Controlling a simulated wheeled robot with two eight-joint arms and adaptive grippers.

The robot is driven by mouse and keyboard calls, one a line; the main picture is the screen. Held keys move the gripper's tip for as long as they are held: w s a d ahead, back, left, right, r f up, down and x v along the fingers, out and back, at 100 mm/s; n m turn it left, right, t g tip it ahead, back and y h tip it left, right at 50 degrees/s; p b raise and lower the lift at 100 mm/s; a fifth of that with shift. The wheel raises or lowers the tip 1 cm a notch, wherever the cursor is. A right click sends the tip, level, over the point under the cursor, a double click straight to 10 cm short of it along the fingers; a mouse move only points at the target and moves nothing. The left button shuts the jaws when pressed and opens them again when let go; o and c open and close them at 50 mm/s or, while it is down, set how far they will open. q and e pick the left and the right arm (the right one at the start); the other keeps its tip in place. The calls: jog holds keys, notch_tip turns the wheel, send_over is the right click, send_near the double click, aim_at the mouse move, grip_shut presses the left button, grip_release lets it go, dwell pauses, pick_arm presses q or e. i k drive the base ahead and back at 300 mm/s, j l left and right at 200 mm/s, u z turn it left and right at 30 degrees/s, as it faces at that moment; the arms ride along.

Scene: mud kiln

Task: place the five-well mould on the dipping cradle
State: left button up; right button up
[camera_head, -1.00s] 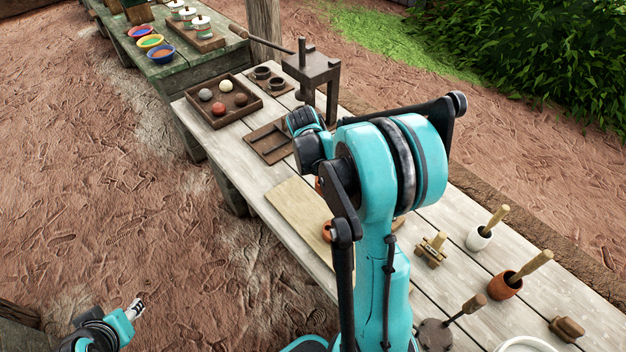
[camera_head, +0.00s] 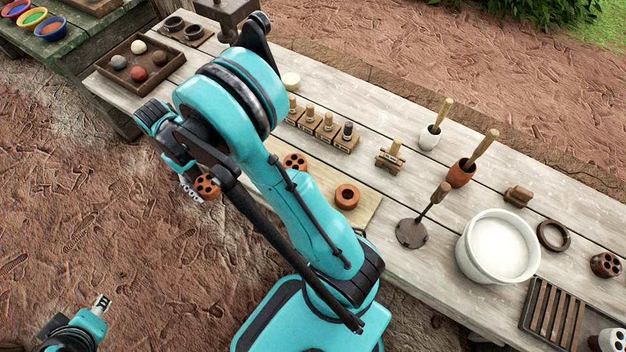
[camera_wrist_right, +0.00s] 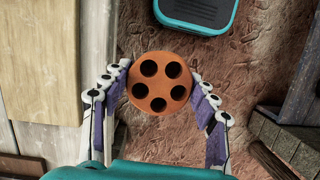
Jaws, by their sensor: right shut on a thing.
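The five-well mould is an orange-brown round block with several holes in its top. In the head view the mould (camera_head: 207,187) is held beyond the table's left edge, above the ground. In the right wrist view the mould (camera_wrist_right: 160,83) sits between both fingers of my right gripper (camera_head: 194,189), which is shut on it. My left gripper (camera_head: 101,303) is low at the left, away from the table, with nothing seen in it; its opening is too small to judge. I cannot tell for sure which item is the dipping cradle; a dark ring (camera_head: 553,236) lies right of the white bucket (camera_head: 497,247).
A board (camera_head: 365,212) bears a one-hole orange piece (camera_head: 347,197) and another holed piece (camera_head: 295,162). A slatted rack (camera_head: 535,318), a dark holed block (camera_head: 605,265) and a flat-footed tool (camera_head: 411,233) stand nearby. Upright-handled pots (camera_head: 461,174) line the far side. My right arm hides part of the table.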

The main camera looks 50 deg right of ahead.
aim_at(412, 233)
jog(key=i+j+z, duration=0.1)
jog(key=j+z, duration=0.7)
jog(key=j, duration=0.2)
jog(key=z, duration=1.6)
jog(key=i+j, duration=0.05)
